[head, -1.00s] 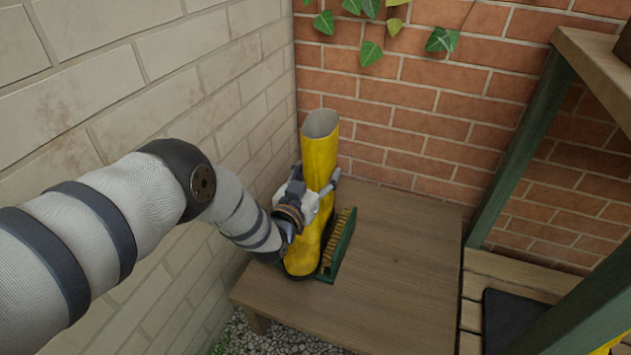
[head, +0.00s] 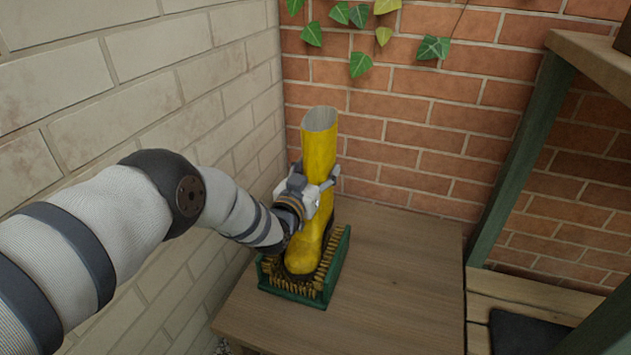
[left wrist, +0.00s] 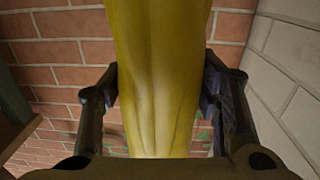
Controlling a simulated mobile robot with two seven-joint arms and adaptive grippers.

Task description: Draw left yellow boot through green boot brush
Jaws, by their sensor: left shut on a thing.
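The yellow boot (head: 319,150) stands upright in the head view, its open top facing up and its foot down among the bristles of the green boot brush (head: 318,300). Dark dirt shows around the foot. The brush sits on the wooden table (head: 400,270), with bristles on both sides of the boot. My left gripper (head: 318,192) is shut around the boot's shaft. In the left wrist view the shaft (left wrist: 163,80) fills the space between the two fingers. The boot's sole is hidden in the brush. My right gripper is not in view.
A pale block wall (head: 120,60) runs close along the left, and a red brick wall (head: 420,110) with hanging ivy (head: 360,64) stands behind. A green-legged wooden shelf (head: 515,160) and a dark mat (head: 520,333) are at the right. The table's right half is clear.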

